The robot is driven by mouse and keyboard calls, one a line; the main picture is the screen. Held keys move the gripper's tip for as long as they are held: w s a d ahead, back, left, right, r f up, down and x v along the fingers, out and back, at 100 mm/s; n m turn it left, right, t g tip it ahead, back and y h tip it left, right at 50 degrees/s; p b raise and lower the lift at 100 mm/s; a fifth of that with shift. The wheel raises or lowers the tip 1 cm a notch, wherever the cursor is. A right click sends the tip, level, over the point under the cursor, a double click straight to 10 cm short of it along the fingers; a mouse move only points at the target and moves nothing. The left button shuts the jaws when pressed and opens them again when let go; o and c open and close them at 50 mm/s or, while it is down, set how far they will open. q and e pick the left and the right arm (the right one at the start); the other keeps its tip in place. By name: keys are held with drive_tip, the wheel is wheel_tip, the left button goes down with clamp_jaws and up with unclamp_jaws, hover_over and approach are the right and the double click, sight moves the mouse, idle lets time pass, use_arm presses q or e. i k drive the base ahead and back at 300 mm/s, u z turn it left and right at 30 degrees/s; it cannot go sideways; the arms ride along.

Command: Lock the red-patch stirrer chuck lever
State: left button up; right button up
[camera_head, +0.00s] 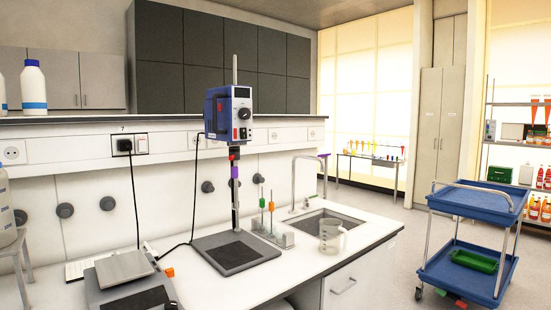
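A blue overhead stirrer (217,113) with a black knob and a small display hangs on a vertical rod above the bench. A small red mark shows low on its front. Below its body is a dark part with a small red patch (233,157), and a purple piece (234,172) lies just under it. The chuck lever is too small to make out, and I cannot tell its position. The stand's dark base plate (262,257) rests on the white bench. Neither of my grippers is in view.
A balance (125,268) stands left of the base plate. A small rack with coloured rods (271,206), a glass beaker (331,236), a tap and a sink (330,214) are to the right. Black cables hang behind. A blue trolley (470,197) stands on the floor at right.

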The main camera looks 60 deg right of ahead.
sight(233, 153)
drive_tip(key=z, duration=1)
drive_tip(key=i, duration=0.4)
